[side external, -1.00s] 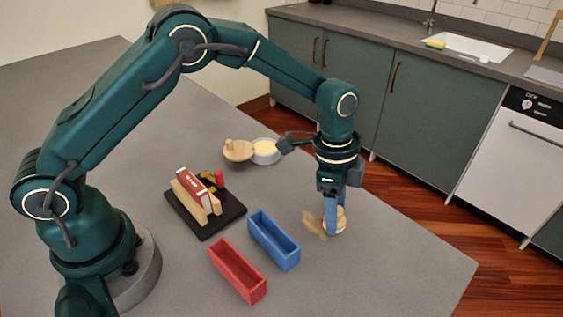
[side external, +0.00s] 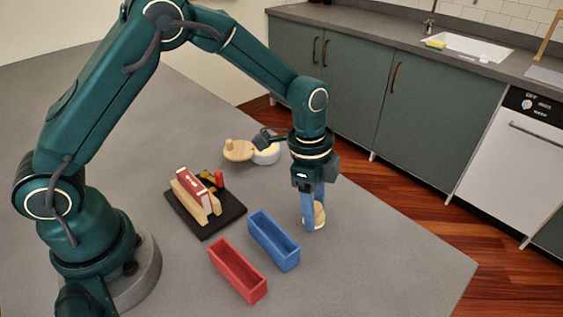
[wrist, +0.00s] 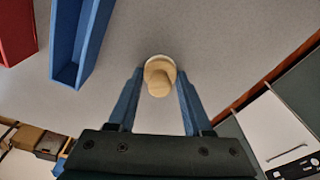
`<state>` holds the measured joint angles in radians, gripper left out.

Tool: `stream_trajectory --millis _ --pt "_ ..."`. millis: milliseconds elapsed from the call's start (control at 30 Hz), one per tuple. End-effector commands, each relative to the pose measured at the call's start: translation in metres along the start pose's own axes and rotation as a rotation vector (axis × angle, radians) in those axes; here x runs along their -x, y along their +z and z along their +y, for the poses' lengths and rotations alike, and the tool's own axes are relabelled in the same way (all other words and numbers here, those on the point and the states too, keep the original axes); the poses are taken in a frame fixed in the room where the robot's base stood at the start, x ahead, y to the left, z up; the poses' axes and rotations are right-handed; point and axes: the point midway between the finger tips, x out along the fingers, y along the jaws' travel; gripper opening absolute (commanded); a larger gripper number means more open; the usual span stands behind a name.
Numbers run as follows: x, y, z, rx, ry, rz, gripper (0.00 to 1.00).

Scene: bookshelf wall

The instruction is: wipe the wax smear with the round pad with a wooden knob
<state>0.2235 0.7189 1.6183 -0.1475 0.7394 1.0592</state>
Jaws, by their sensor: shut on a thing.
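The round pad (side external: 319,216) has a pale wooden knob and stands low at the tabletop right of the blue bin. In the side view I cannot tell whether its underside touches the table. My gripper (side external: 312,208) points down with its blue fingers shut on the pad. The wrist view shows the knob (wrist: 159,77) between the fingers, with a pale rim of the pad behind it. No wax smear shows in either current view; the grey tabletop around the pad looks bare, and the spot under the pad is hidden.
A blue bin (side external: 274,240) and a red bin (side external: 238,271) lie left of the pad. A black board (side external: 205,226) carries a red block in a wooden cradle. The table is clear at front right.

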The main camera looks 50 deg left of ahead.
Motion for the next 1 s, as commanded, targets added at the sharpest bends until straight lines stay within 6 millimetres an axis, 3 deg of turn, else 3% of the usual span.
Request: stream_trajectory --millis 700,767,833,1000 --pt "0.008 0.060 -0.025 0.003 0.000 -0.001 0.00" --pt "0.011 0.057 -0.025 -0.001 -0.001 0.001 0.00" --pt "0.031 0.055 -0.025 -0.002 -0.008 0.003 0.00" --pt "0.043 0.053 -0.024 -0.001 -0.003 0.001 0.00"
